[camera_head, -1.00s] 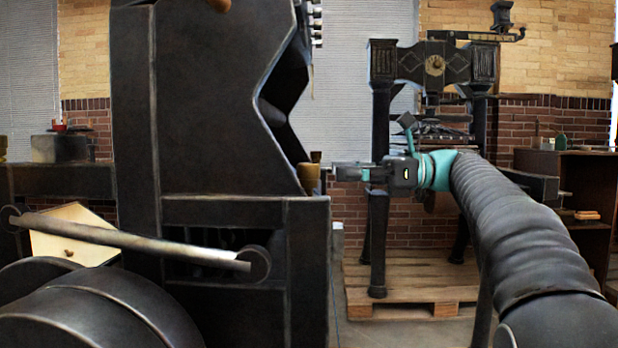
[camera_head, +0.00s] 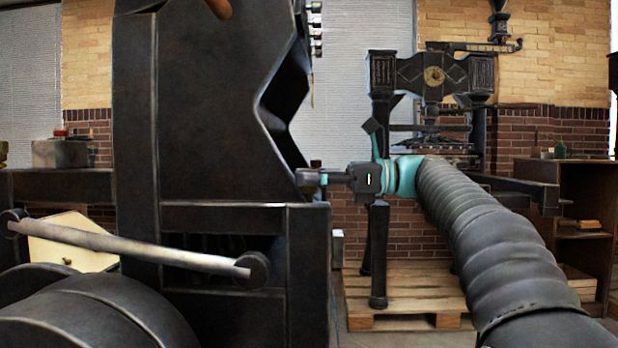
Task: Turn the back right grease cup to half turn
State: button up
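The large black press (camera_head: 215,110) fills the left half of the view. My gripper (camera_head: 309,178) reaches left from my arm to the press's right edge, at the ledge below the jagged cutout. Its fingertips cover the spot where a brass grease cup stood in the earlier frame, so that cup is hidden behind them. Another grease cup (camera_head: 316,163) shows only as a small dark top just behind the fingers. I cannot tell whether the fingers are closed on the hidden cup or which way it is turned.
A pale handle bar (camera_head: 130,243) and black drum (camera_head: 95,315) are at the lower left. A second press (camera_head: 432,75) stands behind my arm on a wooden pallet (camera_head: 400,300). A wooden cabinet (camera_head: 575,200) is at the right.

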jog(key=shift+c, duration=1)
jog(key=shift+r+m+t, duration=0.1)
jog(key=shift+m+t, duration=0.2)
jog(key=shift+t, duration=0.2)
jog(key=shift+m+t, duration=0.5)
jog(key=shift+t, duration=0.3)
jog(key=o, duration=1.2)
jog(key=shift+c, duration=0.2)
jog(key=s+d, duration=0.1)
jog(key=d, duration=1.1)
jog(key=shift+s, duration=0.2)
